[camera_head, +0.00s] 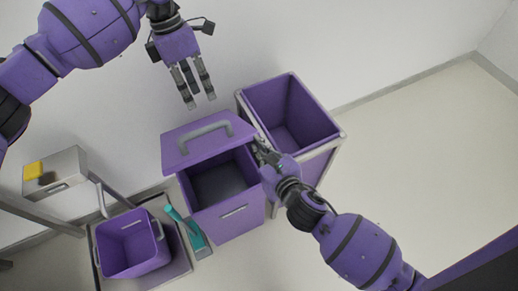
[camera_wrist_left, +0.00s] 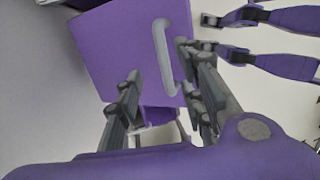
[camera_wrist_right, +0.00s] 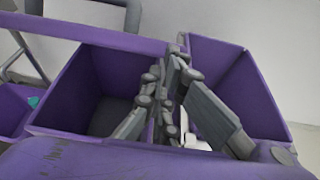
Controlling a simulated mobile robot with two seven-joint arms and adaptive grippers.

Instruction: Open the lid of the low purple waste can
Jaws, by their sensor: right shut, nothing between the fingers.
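The low purple waste can (camera_head: 233,222) stands in the middle with its dark inside visible. Its purple lid (camera_head: 180,151) is raised, tilted back toward the wall, with a grey handle (camera_head: 205,130). The lid also shows in the left wrist view (camera_wrist_left: 120,50), and the can's open inside shows in the right wrist view (camera_wrist_right: 75,95). My left gripper (camera_head: 200,104) is open and empty, above and behind the lid. My right gripper (camera_head: 258,147) is shut and empty beside the lid's right edge, over the can's right side; whether it touches the lid cannot be told.
A taller open purple bin (camera_head: 328,134) in a grey frame stands close on the right. On the left are a small purple bin (camera_head: 128,268), a teal brush-like item (camera_head: 196,238) and a metal box (camera_head: 72,160) with a yellow sponge (camera_head: 33,170). Floor at right is clear.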

